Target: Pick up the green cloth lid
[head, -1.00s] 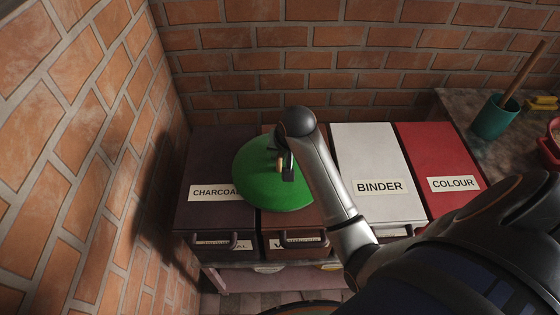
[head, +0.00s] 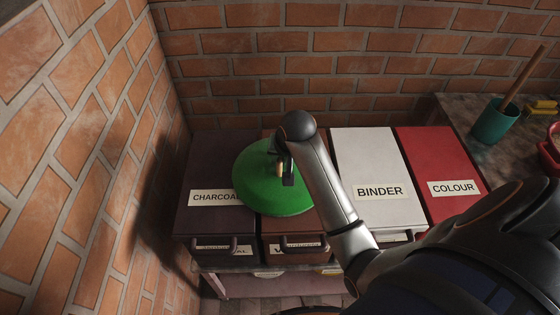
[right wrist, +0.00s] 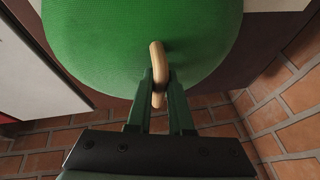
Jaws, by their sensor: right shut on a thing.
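The green cloth lid (head: 262,186) is a round disc with a small wooden handle (right wrist: 157,72) on it. In the head view it shows above the charcoal bin (head: 205,165) and the brown bin beside it, overlapping both; I cannot tell whether it touches them. My right gripper (head: 283,170) is shut on the wooden handle. The right wrist view shows its two fingers (right wrist: 160,92) on either side of the handle, with the green cloth filling the upper middle. My left gripper is not in view.
The white binder bin (head: 375,160) and the red colour bin (head: 437,160) stand to the right. A stone counter (head: 460,108) with a teal cup (head: 494,122) holding a wooden stick is at the far right. Brick walls (head: 70,130) close in the left and back.

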